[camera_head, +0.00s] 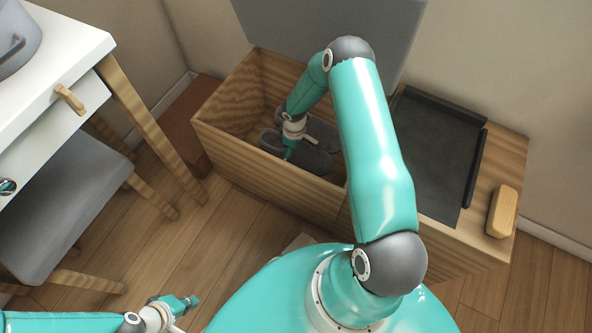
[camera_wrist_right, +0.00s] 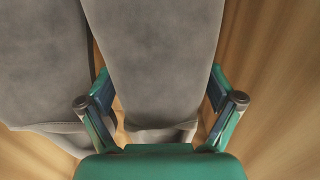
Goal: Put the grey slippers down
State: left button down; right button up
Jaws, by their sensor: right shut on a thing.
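The pair of grey slippers is inside the open wooden bench compartment (camera_head: 222,103). The front slipper (camera_head: 312,160) lies along the compartment's front wall, and the other slipper (camera_head: 325,133) is behind it, partly hidden by my right arm. My right gripper (camera_head: 289,152) reaches down into the compartment. In the right wrist view my right gripper (camera_wrist_right: 160,90) has its fingers on both sides of one grey slipper (camera_wrist_right: 155,50), and the second slipper (camera_wrist_right: 42,65) is beside it at the left. My left gripper (camera_head: 185,303) is low at the bottom left, away from the slippers; its jaw opening is unclear.
The raised grey lid (camera_head: 325,25) stands behind the compartment. A dark tray (camera_head: 435,150) and a wooden block (camera_head: 503,211) are on the bench's right part. A white table (camera_head: 50,45) and grey-seated stool (camera_head: 60,200) stand left. Floor in front is partly clear.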

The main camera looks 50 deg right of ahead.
notch_tip(320, 180, down, 11)
jog(key=b, duration=0.3)
jog(key=shift+f+b, duration=0.95)
jog(key=shift+f, duration=1.1)
jog(key=shift+f, duration=0.1)
jog(key=o, duration=1.1)
jog(key=shift+c, duration=0.2)
jog(key=shift+r, duration=0.45)
notch_tip(320, 180, up, 11)
jog(key=p, duration=0.4)
jog(key=shift+r, duration=0.15)
